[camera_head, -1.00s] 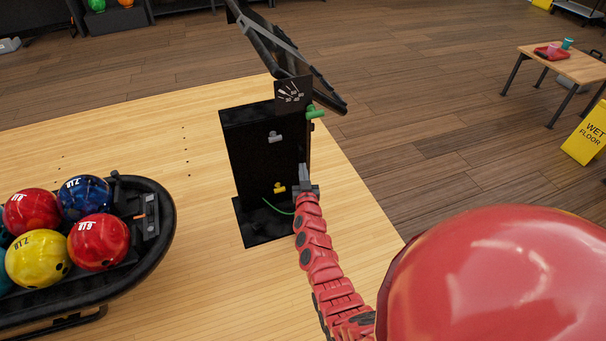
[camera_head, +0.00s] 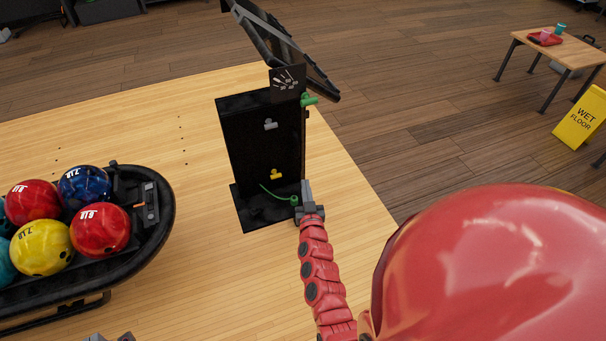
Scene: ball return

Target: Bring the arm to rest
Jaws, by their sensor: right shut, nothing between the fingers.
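My right arm is red and reaches up from the lower right of the head view. Its gripper (camera_head: 308,196) is shut and empty, just beside the right lower edge of a black cabinet (camera_head: 250,150). The cabinet carries a grey knob (camera_head: 270,124), a yellow knob (camera_head: 276,174) and a green handle (camera_head: 309,100) at its upper right. A thin green cord (camera_head: 277,196) hangs near its base, its end close to my gripper; I cannot tell whether they touch.
A black ball return (camera_head: 160,225) with several bowling balls stands at the left. A tilted black screen (camera_head: 285,50) tops the cabinet. A yellow wet floor sign (camera_head: 582,118) and a wooden table (camera_head: 560,50) stand at the right. Light wood floor lies between.

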